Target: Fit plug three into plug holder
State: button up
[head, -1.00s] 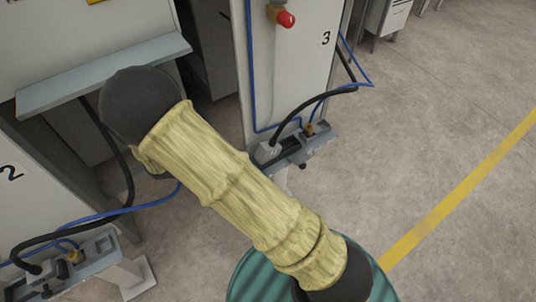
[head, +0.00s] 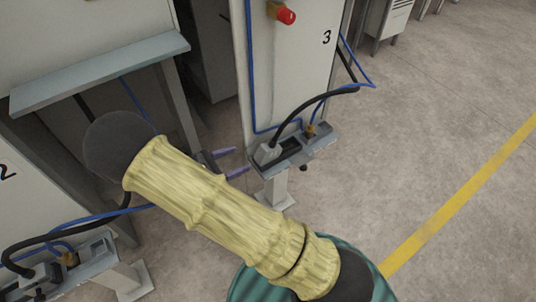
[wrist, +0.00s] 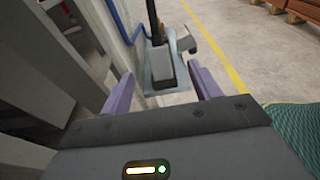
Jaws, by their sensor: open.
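Plug three (head: 268,155) is a pale grey block with a thick black cable. It stands at the left end of the grey plug holder (head: 300,158), beside a dark slot, on the cabinet marked 3. I cannot tell whether it is seated. My gripper (head: 231,161) is open and empty, its two purple fingers just left of the plug and pointing at it. In the wrist view the plug (wrist: 164,69) shows ahead, between the fingertips of my gripper (wrist: 160,75), with the grey holder (wrist: 149,71) around and under it. Contact does not show.
A brass-coloured fitting (head: 311,130) with a blue hose is at the holder's right. A white post (head: 277,190) supports the holder. Cabinet 3 (head: 290,60) stands behind. A similar holder with its plug (head: 40,275) is at lower left. Open floor lies to the right.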

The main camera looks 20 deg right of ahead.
aim_at(262, 149)
jog(key=b+x, duration=0.1)
jog(key=x, duration=0.6)
jog(key=shift+d, duration=0.1)
jog(key=shift+w+d+f+b, duration=0.25)
jog(key=shift+d+b, duration=0.2)
jog(key=shift+b, duration=0.15)
jog(key=b+x, duration=0.1)
jog(key=x, duration=0.3)
jog(key=shift+w, duration=0.2)
jog(key=c, duration=1.3)
jog(key=shift+c, duration=0.2)
